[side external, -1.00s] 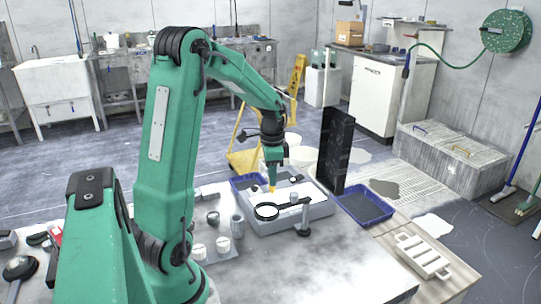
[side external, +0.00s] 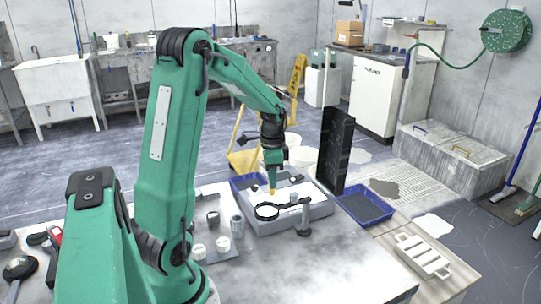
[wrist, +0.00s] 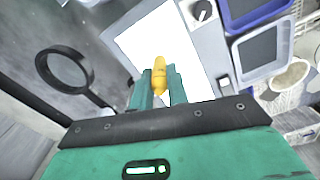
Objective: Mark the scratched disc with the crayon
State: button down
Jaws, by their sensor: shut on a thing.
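My gripper (side external: 272,168) is shut on a yellow crayon (side external: 272,191), which points down over the grey tray (side external: 318,213). In the wrist view the crayon (wrist: 160,75) sits between the two green fingers (wrist: 160,92), above a white lit surface (wrist: 138,38). The gap between crayon tip and surface cannot be judged. In the side view a small grey-topped piece (side external: 294,197) is right of the crayon. Which disc is scratched cannot be told.
A black-rimmed magnifier (side external: 267,211) on a stand reaches over the tray's front, close to the crayon; it shows at left in the wrist view (wrist: 68,70). A tall black panel (side external: 336,150) stands behind right. A blue tray (side external: 388,211) lies right.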

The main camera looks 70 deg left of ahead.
jog(key=shift+f, duration=0.65)
dwell(1.9)
jog(key=shift+r, duration=0.15)
jog(key=shift+r, duration=3.45)
